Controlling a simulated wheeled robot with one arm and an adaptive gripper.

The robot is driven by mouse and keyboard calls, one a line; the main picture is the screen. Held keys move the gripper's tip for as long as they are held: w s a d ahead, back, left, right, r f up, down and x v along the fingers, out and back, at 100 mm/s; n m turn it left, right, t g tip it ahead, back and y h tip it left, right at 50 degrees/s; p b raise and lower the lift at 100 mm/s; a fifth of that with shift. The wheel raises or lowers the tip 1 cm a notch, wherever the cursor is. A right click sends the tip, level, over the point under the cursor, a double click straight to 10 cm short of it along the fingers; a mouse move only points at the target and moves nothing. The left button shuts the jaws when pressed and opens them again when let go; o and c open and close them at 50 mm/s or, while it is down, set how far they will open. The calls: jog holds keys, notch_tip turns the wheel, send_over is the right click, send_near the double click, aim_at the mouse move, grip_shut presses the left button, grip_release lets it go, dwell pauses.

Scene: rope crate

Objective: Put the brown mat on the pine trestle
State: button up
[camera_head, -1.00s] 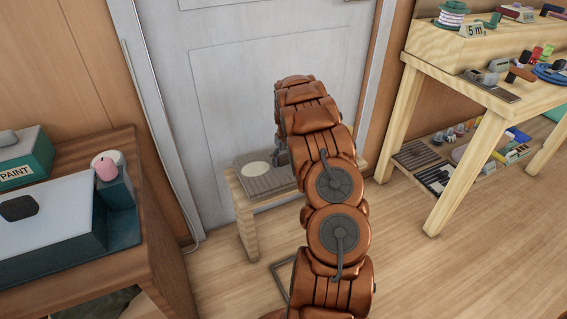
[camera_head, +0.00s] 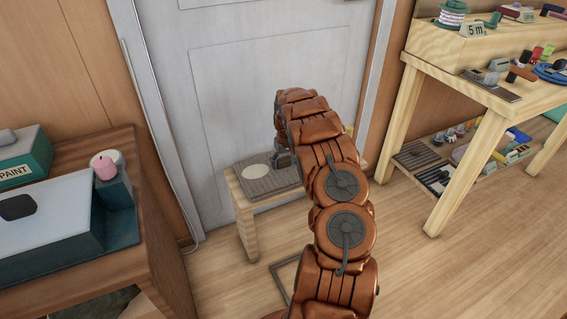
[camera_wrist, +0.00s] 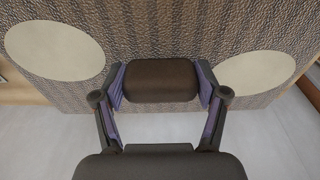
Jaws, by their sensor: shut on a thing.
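The brown mat (camera_head: 270,186) is a flat, ribbed panel with a pale oval on its left part. It lies flat over the top of the pine trestle (camera_head: 247,232), and pale wood shows along its left and front edges. In the wrist view the mat (camera_wrist: 160,30) shows a coarse brown weave and two pale ovals. My gripper (camera_wrist: 160,82) is shut on a dark brown rounded block at the middle of the mat. In the head view my gripper (camera_head: 282,158) is over the mat, and my arm hides the mat's right part.
A grey door (camera_head: 240,80) stands right behind the trestle. A brown cabinet (camera_head: 160,235) with paint boxes is at the left. A pine bench (camera_head: 445,75) with many small goods is at the right. Wooden floor is open between trestle and bench.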

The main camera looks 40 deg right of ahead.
aim_at(285, 169)
jog(key=o, duration=1.4)
jog(key=shift+f, duration=0.1)
jog(key=r, duration=0.4)
jog(key=s+r, duration=0.1)
jog(key=r, duration=0.3)
jog(key=r+p, duration=0.1)
jog(key=r, duration=0.3)
jog(key=shift+s+a+r, duration=0.15)
jog(key=shift+s+a, duration=0.05)
jog(key=shift+a, duration=0.15)
